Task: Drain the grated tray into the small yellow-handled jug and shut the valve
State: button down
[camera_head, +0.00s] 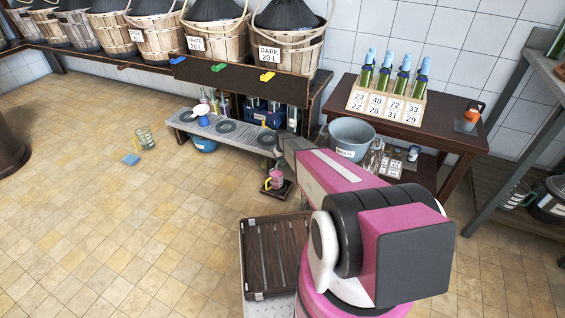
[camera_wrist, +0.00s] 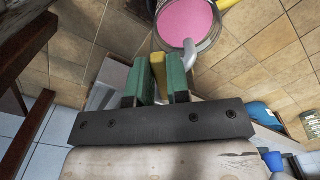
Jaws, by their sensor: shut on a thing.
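The grated tray (camera_head: 222,128) is a long grey bench-like trough under the wooden baskets, with dark round grates along its top. The small jug (camera_head: 275,181) stands on a dark base on the floor below the tray's right end. In the wrist view the jug (camera_wrist: 186,25) holds pink liquid, and its yellow handle (camera_wrist: 230,4) shows at the edge. A grey spout (camera_wrist: 190,52) reaches over the jug's rim. My gripper (camera_wrist: 158,78) has its green fingers shut on a narrow yellow piece (camera_wrist: 158,64), apparently the valve lever. My arm hides the gripper in the head view.
Another clear jug (camera_head: 145,138) and a blue sponge (camera_head: 130,159) lie on the floor at left. A blue basin (camera_head: 203,144) sits under the tray. A table with bottles (camera_head: 390,85) stands right. The left floor is mostly clear.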

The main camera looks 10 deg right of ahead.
jog(key=shift+d, duration=0.1)
jog(key=shift+w+d+n, duration=0.2)
jog(key=shift+d+n, duration=0.1)
jog(key=shift+n, duration=0.7)
jog(key=shift+w+d+n, duration=0.15)
jog(key=shift+d+n, duration=0.2)
jog(key=shift+n, duration=0.65)
jog(key=shift+w+d+n, duration=0.2)
jog(key=shift+d+n, duration=0.1)
jog(key=shift+n, duration=0.7)
jog(key=c, duration=1.1)
grip_release()
jog(key=shift+w+d, duration=0.15)
jog(key=shift+w, duration=0.05)
